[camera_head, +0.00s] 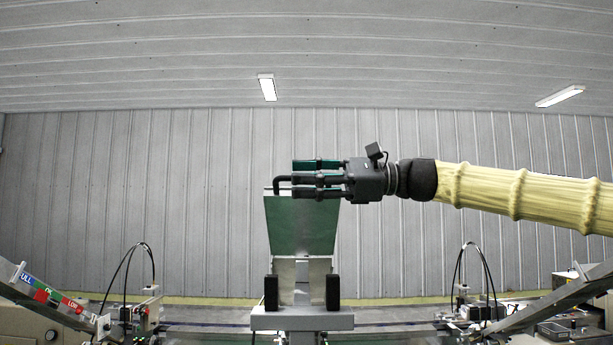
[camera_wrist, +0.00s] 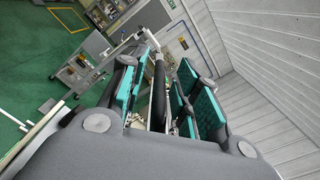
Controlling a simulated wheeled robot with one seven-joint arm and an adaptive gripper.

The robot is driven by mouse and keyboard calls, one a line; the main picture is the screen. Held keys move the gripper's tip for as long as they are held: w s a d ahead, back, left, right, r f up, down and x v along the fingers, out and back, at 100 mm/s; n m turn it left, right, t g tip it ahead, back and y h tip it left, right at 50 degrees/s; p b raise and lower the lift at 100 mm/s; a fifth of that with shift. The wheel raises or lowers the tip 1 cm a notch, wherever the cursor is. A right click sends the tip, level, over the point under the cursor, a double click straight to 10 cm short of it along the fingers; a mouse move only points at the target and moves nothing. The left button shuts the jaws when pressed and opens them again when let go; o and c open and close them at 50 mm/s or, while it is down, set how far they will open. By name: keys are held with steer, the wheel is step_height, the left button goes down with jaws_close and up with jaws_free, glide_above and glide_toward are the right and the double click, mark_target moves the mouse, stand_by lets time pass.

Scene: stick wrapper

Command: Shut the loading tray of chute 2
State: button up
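A green panel (camera_head: 302,226) stands in the middle of the head view, on a pale metal stand; I take it to be the loading tray, but no chute number is readable. A black bar handle (camera_head: 281,181) rises at its top edge. My gripper (camera_head: 293,179) reaches in from the right, level with this handle, fingers pointing left. In the wrist view the black handle bar (camera_wrist: 158,90) lies between the teal-padded fingers of my gripper (camera_wrist: 158,80). Gaps show on both sides of the bar, so the fingers are open around it. Part of the handle is hidden by the fingers.
Sloped metal chutes stand at lower left (camera_head: 45,298) and lower right (camera_head: 555,310), with cabled fittings beside them. Two black blocks (camera_head: 271,292) flank the stand. The air above and left of the panel is free. A ribbed wall (camera_head: 130,200) stands behind.

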steer(key=shift+s+d, duration=0.1)
steer(key=shift+c, duration=0.2)
jaws_close()
